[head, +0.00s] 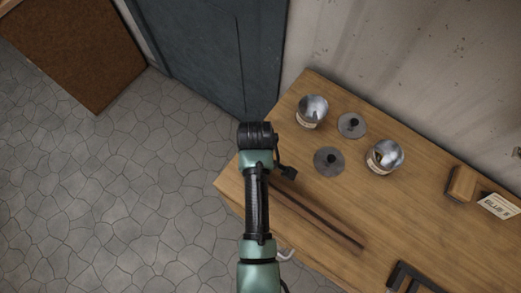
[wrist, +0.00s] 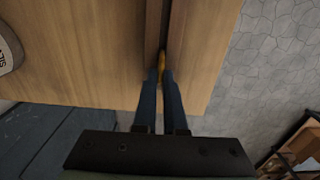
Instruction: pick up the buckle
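The buckle (wrist: 162,60) shows in the wrist view as a small yellow, brass-like piece, mostly covered by my fingers. My gripper (wrist: 161,74) points down at the workbench with its two dark blue fingers close together. The fingertips lie on both sides of the yellow piece and look shut on it. It is over or on a dark brown strip (wrist: 178,20); I cannot tell whether it touches the strip. In the head view my arm hides the buckle and the fingers.
A dark chair or frame (head: 408,275) stands at the lower right. Stone floor (head: 110,190) is open on the left.

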